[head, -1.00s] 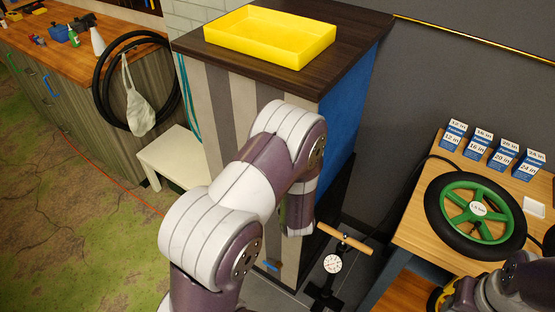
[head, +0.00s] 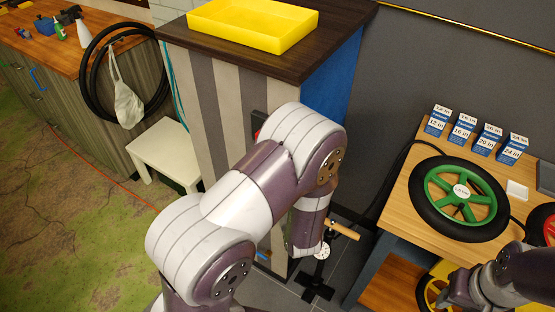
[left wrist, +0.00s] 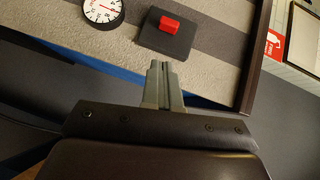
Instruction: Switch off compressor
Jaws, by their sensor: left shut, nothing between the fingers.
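The compressor's red switch (left wrist: 170,24) sits on a dark plate (left wrist: 163,42) on a grey striped panel in the left wrist view. In the head view a bit of the dark plate with red (head: 259,122) shows on the striped cabinet, partly covered by my left arm. My left gripper (left wrist: 159,65) is shut and empty. Its fingertips point at the panel and appear just below the plate in the left wrist view; I cannot tell whether they touch the panel. In the head view my arm hides this gripper. My right gripper is out of view.
A round gauge (left wrist: 103,8) is left of the switch. A yellow tray (head: 252,24) lies on the cabinet top (head: 338,28). A floor pump (head: 318,285) stands beside the cabinet. A workbench (head: 400,205) with a green-rimmed wheel (head: 461,197) is at the right.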

